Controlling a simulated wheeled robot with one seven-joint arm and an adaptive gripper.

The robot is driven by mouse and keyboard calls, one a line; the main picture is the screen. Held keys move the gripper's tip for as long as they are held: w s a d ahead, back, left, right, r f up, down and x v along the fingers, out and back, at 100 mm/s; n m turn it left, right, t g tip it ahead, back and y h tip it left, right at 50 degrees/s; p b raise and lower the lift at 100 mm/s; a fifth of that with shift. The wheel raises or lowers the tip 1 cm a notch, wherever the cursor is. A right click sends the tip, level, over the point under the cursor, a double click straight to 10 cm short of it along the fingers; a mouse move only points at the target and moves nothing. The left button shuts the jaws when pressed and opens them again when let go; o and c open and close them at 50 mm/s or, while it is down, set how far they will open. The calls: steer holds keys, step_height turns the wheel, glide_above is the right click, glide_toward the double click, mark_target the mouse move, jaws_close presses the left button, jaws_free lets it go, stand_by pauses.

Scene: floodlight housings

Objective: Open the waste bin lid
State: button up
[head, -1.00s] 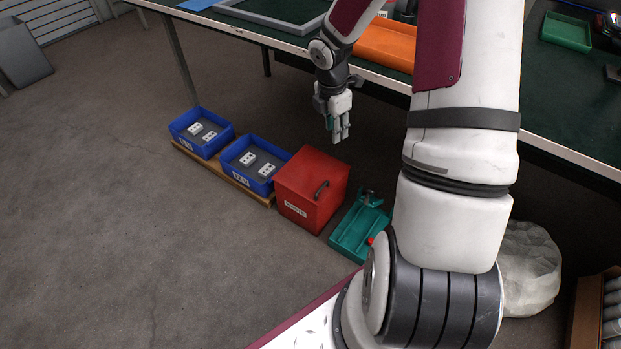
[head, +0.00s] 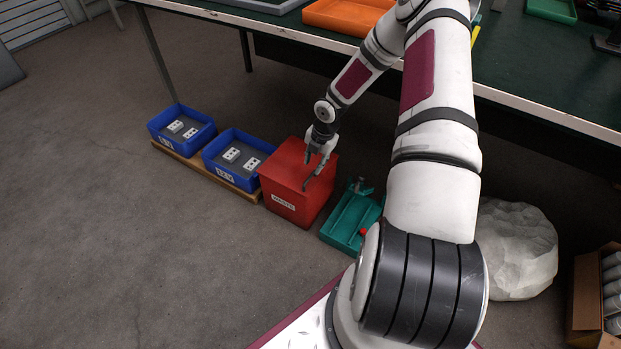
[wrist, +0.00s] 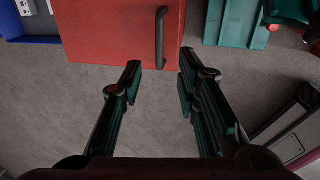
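The red waste bin (head: 289,207) stands on the floor in the head view, with a white label on its front and its lid closed. A dark bar handle (wrist: 160,38) sits on the red lid (wrist: 110,30) at the top of the wrist view; in the head view my gripper partly covers it. My gripper (head: 312,172) hangs at the bin's lid by the handle. In the wrist view my gripper (wrist: 158,75) is open, its fingers apart with grey floor between them. The handle lies ahead of the gap, and I see nothing held.
Two blue bins (head: 181,129) with white socket-like parts stand left of the red bin on a wooden board. A teal tray (head: 350,222) stands close on its right. The green table (head: 530,70) is behind and above. A white rock-like lump (head: 518,250) and a carton (head: 587,290) are at right. Floor in front is clear.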

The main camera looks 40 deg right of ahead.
mark_target(309, 178)
steer(key=f+b, duration=0.1)
steer(key=f, duration=0.1)
steer(key=w+f+b, duration=0.1)
steer(key=f, duration=0.2)
steer(key=f+b, duration=0.1)
steer(key=f, duration=0.1)
steer(key=shift+w+a+f, duration=0.15)
steer(key=shift+w+a, duration=0.1)
steer(key=shift+a, duration=0.05)
jaws_close()
